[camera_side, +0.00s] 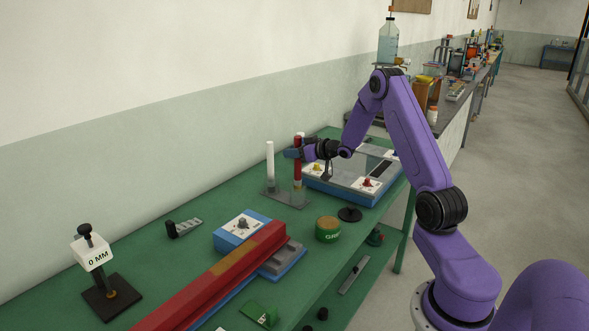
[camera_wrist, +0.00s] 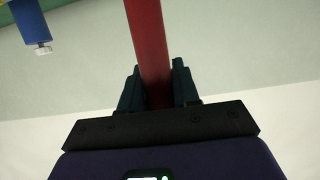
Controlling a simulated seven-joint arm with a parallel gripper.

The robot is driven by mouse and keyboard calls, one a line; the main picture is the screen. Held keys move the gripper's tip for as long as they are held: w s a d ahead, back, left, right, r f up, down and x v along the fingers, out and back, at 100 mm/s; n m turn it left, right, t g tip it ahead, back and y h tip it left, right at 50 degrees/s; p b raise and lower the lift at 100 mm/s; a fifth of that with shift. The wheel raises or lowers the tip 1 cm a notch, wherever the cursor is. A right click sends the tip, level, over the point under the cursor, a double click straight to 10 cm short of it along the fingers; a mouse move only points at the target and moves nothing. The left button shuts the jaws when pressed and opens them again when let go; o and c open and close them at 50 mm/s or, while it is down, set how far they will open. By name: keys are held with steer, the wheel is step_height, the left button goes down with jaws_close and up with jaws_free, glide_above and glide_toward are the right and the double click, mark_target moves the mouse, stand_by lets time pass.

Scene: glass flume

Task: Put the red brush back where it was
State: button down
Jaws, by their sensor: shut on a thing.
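The red brush (camera_side: 298,172) is upright, with a tan lower part over the right end of a dark flat stand (camera_side: 284,199). I cannot tell whether its lower end is seated in the stand or just above it. A white brush (camera_side: 270,160) stands upright at the stand's left end. My gripper (camera_side: 301,150) reaches in from the right and is shut on the upper part of the red brush. In the wrist view the red brush (camera_wrist: 149,40) runs between my two dark fingers (camera_wrist: 157,88).
A blue-and-white panel unit (camera_side: 345,185) with knobs lies close on the right. A green tin (camera_side: 328,229) and a black round foot (camera_side: 350,214) stand in front. A long red bar (camera_side: 215,285) lies nearer. The green bench is clear left of the stand.

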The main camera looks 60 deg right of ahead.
mark_target(298, 165)
steer(key=shift+f, duration=2.3)
steer(key=c, duration=0.8)
jaws_free()
